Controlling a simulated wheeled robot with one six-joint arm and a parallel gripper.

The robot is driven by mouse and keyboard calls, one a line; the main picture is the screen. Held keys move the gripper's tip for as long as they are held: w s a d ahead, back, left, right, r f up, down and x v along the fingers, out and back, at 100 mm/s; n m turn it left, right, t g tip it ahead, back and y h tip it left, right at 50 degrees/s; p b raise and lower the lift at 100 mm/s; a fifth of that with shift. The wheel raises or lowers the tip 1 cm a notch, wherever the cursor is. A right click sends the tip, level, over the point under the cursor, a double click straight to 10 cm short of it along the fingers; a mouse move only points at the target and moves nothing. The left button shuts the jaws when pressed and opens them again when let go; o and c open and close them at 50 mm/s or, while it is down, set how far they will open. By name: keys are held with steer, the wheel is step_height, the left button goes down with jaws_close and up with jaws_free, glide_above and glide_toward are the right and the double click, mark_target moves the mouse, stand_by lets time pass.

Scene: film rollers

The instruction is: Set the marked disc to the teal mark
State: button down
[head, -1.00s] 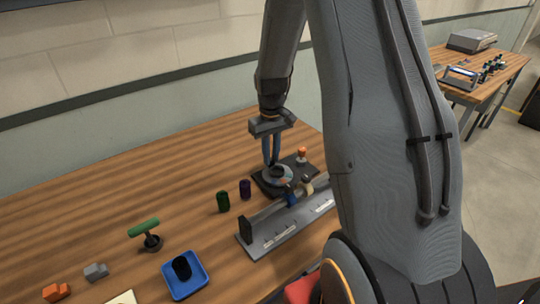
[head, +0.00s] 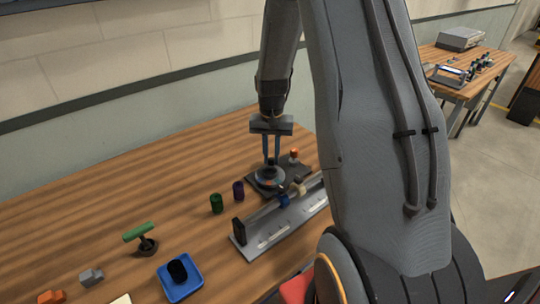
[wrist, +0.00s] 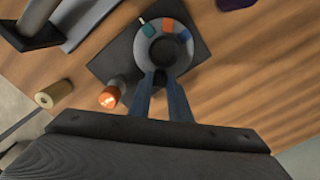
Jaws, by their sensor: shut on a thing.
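The marked disc (wrist: 140,52) is a grey dial on a dark square base (wrist: 107,68). It bears a teal patch (wrist: 149,30), an orange-red patch (wrist: 168,25) and a blue patch (wrist: 185,35), with a dark round hub (wrist: 165,51) inside. A small pale pointer (wrist: 142,20) lies at the rim close to the teal patch. My gripper (wrist: 160,83) points down at the near rim, its fingers closed about a small dark peg (wrist: 160,77) partly hidden between them. In the head view my gripper (head: 271,160) stands over the disc (head: 270,177).
An orange-topped knob (wrist: 109,97) stands on the base near the fingers. A grey rail fixture (head: 280,225) lies in front, with green (head: 216,203) and purple (head: 238,190) cylinders to the left. A blue tray (head: 180,278) and green-handled tool (head: 140,235) are further left.

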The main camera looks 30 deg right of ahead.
steer(key=shift+w+d, duration=0.1)
stand_by(0.3)
steer(key=c, duration=1.6)
jaws_free()
steer(key=shift+c, duration=0.2)
steer(key=shift+r+b, duration=0.85)
steer(key=shift+r, duration=3.1)
steer(key=s+a+n+t, duration=0.1)
steer(key=s+a+n, duration=0.5)
steer(key=s+a, duration=0.8)
steer(key=s, duration=0.4)
steer(key=shift+s+a+r+n, duration=0.25)
steer(key=shift+a+r+n, duration=0.05)
steer(key=shift+n, duration=0.1)
